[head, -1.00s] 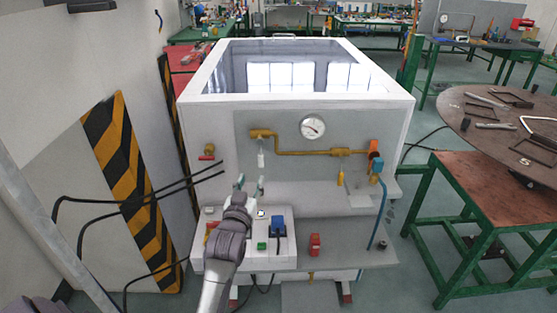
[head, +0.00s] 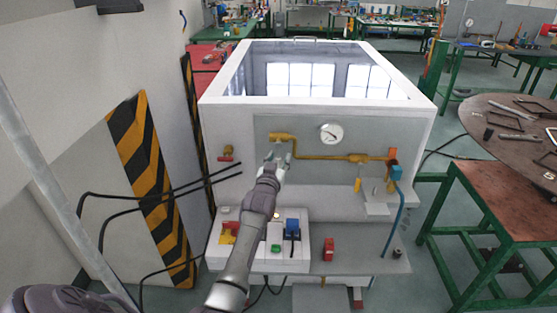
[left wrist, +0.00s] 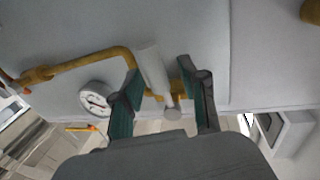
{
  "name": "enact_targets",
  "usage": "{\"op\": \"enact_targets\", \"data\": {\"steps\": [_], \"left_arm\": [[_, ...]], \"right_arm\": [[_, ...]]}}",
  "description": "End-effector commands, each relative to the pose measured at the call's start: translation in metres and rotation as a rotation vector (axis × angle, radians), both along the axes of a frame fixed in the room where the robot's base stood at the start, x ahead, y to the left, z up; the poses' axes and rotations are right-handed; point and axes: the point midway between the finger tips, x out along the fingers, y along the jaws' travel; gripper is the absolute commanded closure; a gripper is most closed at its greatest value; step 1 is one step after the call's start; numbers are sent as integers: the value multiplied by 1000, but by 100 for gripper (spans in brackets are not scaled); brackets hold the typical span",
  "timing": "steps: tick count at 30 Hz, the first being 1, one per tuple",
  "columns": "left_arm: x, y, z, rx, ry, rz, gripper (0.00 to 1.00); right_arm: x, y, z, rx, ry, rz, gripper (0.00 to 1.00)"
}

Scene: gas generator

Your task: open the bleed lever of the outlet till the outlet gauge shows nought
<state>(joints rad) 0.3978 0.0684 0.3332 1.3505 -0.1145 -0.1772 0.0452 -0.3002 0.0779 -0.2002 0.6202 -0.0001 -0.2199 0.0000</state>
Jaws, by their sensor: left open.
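The gauge (head: 331,133) is a round white dial above the brass pipe (head: 318,155) on the grey front panel. Its needle is too small to read; the dial also shows in the left wrist view (left wrist: 95,99). A pale grey lever (left wrist: 153,68) sits at the pipe's left end. My left gripper (head: 278,160) is at that end, open, and partly hides the lever in the head view. In the left wrist view, the lever lies between my two open fingers (left wrist: 160,80), with no clear grip on it. My right gripper is not in view.
A red-handled valve (head: 227,156) is left of the pipe. A blue valve (head: 396,172) with a blue hose is at the pipe's right end. Below is a white control box (head: 262,263) with coloured switches. A red block (head: 328,248) stands on the shelf.

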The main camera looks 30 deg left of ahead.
Motion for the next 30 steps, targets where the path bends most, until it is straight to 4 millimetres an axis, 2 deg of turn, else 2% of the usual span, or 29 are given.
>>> {"op": "enact_targets", "data": {"steps": [4,9,12,30], "left_arm": [[0,0,0,0,0,0,58],[0,0,0,0,0,0,87],[0,0,0,0,0,0,100],[-2,2,1,47,30,-1,100]], "right_arm": [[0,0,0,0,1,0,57],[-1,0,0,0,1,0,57],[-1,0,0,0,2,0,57],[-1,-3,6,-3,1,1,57]]}}
